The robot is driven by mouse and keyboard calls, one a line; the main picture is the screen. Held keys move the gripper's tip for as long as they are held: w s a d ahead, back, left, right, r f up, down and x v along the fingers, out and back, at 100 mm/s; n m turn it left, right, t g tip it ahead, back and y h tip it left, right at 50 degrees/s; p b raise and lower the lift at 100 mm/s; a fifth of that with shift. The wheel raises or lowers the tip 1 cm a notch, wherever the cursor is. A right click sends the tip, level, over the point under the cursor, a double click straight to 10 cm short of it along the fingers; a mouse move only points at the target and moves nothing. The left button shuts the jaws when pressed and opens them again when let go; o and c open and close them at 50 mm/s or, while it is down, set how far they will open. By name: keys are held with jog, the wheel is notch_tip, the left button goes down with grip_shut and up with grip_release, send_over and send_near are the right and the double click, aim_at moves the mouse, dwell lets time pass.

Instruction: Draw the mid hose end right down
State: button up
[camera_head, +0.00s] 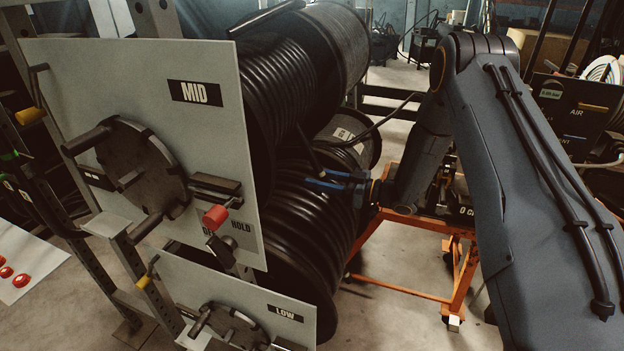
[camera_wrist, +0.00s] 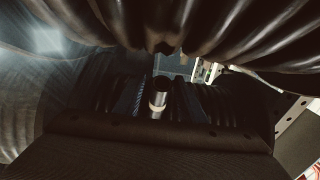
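The mid reel (camera_head: 277,85), wound with black hose, sits behind the grey panel (camera_head: 150,62) labelled MID. A short black hose end (camera_head: 309,148) hangs down from it at a slant. My gripper (camera_head: 322,178) has blue fingers and reaches in from the right, below the mid reel and above the lower reel. Its fingertips are at the lower tip of the hose end. Whether they grip it is unclear. In the wrist view, a shiny metal tip with a pale band (camera_wrist: 157,101) shows in the middle, with dark coils above it.
The low reel (camera_head: 310,225) of black hose lies close under my gripper. A red-tipped lever (camera_head: 215,216) sticks out from the MID panel. An orange cart frame (camera_head: 405,292) stands to the right. Bare floor (camera_head: 395,325) shows in front of it.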

aim_at(328, 181)
jog(key=b+v, duration=0.1)
jog(key=v, duration=0.4)
jog(key=shift+s+d, duration=0.1)
jog(key=shift+d, duration=0.25)
